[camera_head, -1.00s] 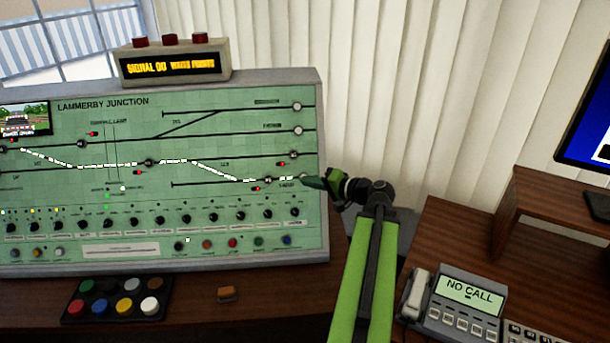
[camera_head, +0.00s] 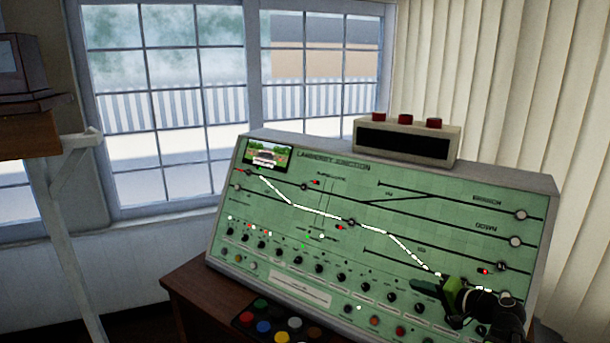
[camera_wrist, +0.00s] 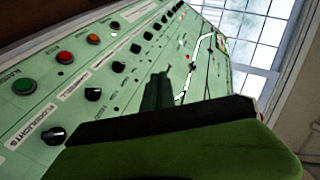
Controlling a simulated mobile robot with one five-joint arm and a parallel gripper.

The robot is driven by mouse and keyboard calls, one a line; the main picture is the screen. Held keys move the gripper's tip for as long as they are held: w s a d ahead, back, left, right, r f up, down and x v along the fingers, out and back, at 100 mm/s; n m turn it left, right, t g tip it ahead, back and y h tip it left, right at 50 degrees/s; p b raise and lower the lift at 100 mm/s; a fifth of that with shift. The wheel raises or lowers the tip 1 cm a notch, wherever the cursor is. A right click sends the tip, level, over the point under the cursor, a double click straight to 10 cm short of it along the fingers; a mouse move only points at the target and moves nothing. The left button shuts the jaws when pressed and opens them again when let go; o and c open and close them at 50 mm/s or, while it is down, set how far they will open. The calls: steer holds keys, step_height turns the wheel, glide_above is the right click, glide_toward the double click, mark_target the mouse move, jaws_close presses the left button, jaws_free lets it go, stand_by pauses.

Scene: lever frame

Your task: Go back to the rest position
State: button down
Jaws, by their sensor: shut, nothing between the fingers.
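My gripper (camera_head: 428,287) is at the lower right in the head view, in front of the lower right part of the green panel (camera_head: 300,205). Its green fingers point left and are shut with nothing between them. In the wrist view the dark fingertips (camera_wrist: 157,92) stand out over the panel face (camera_wrist: 75,125), close to a row of black knobs. I cannot tell whether they touch the panel. The panel carries a track diagram with a lit white line, red lamps and a small screen (camera_head: 267,156).
A display box (camera_head: 408,142) with red tops and a dark screen stands on the panel. The panel rests on a brown desk (camera_head: 190,290). Coloured buttons (camera_head: 263,326) lie in front. A shelf (camera_head: 30,135) on a white post is at the left. Windows (camera_head: 160,90) are behind.

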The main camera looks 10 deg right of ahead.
steer(key=a+f+n+g+y, duration=0.1)
steer(key=a+f+n+g, duration=0.3)
steer(key=a, duration=1)
steer(key=a+f+n+g, duration=0.3)
steer(key=a+f+g, duration=0.15)
steer(key=a, duration=0.85)
steer(key=s+a+f+n+g+h, duration=0.2)
steer(key=s+a+f+h, duration=0.1)
steer(key=a+f, duration=0.25)
steer(key=s+d+f+m+g+h, duration=0.1)
steer(key=s+d+h, duration=0.3)
steer(key=d, duration=0.4)
steer(key=shift+s+f+g+h, duration=0.4)
steer(key=shift+f+g, duration=0.25)
steer(key=shift+f, duration=0.1)
